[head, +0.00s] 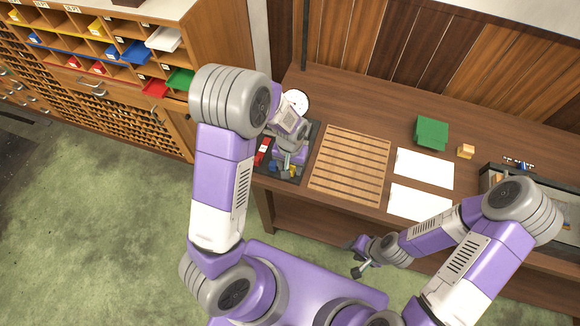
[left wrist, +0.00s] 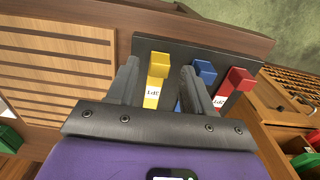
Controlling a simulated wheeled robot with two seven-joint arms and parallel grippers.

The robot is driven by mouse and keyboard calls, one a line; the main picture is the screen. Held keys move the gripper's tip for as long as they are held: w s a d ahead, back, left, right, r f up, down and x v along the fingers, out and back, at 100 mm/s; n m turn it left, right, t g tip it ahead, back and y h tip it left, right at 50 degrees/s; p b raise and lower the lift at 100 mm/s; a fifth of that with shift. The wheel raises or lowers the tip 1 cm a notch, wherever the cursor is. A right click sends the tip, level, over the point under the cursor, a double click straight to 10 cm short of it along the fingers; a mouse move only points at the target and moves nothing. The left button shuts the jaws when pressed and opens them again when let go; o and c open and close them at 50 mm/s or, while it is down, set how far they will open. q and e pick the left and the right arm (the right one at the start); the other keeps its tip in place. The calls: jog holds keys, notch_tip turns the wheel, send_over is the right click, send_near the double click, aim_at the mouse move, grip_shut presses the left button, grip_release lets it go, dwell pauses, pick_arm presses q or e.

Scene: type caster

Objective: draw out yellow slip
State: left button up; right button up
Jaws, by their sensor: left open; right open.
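The yellow slip (left wrist: 152,92) stands in a dark tray (left wrist: 178,47) in the left wrist view, its label facing the camera. My left gripper (left wrist: 158,80) is open over the tray, with the yellow slip between its fingers. A blue slip (left wrist: 204,72) and a red slip (left wrist: 232,85) stand to the right in that view. In the head view my left gripper (head: 286,167) is above the tray (head: 308,142) and hides part of it. My right gripper (head: 358,260) is open and empty, in front of the table's near edge.
A slatted wooden board (head: 349,165) lies beside the tray. White sheets (head: 424,169), a green block (head: 431,133) and a small wooden block (head: 465,151) are farther right. A pigeonhole cabinet (head: 110,60) with coloured bins stands at left.

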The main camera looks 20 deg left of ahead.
pick_arm(q)
notch_tip(320, 180, up, 6)
jog(key=shift+r+p, duration=0.1)
jog(key=shift+p, duration=0.25)
pick_arm(e)
jog(key=shift+r, duration=0.4)
pick_arm(q)
jog(key=shift+s, duration=0.15)
pick_arm(e)
jog(key=shift+s, duration=0.1)
